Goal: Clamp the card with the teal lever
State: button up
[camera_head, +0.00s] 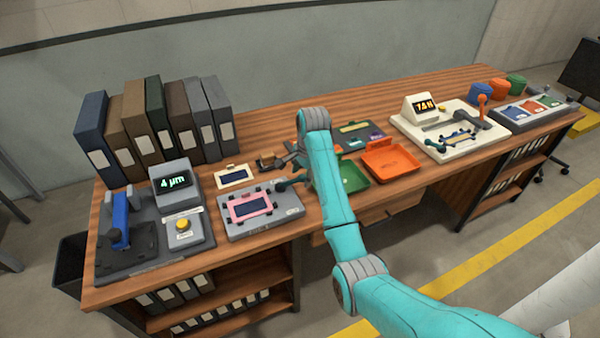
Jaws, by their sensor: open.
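A pink-framed card with a dark blue middle (250,206) lies on a grey fixture (287,213) on the wooden bench, left of my arm. A small dark teal lever knob (283,186) shows at the fixture's right back corner. Its arm runs right toward my turquoise arm link, which partly hides it. My gripper (272,160) is open, behind the fixture and apart from the card. My wrist hides part of the gripper. I cannot tell the lever's exact angle or whether anything presses on the card.
A cream-framed card (234,176) lies behind the fixture. A grey gauge station (175,205) with a green readout stands left. Binders (150,125) line the back. Green (352,177) and orange (391,158) trays lie right of my arm. A cream machine (450,130) stands farther right.

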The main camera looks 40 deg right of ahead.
jog(key=shift+w+f, duration=0.15)
jog(key=shift+f, duration=0.75)
grip_shut()
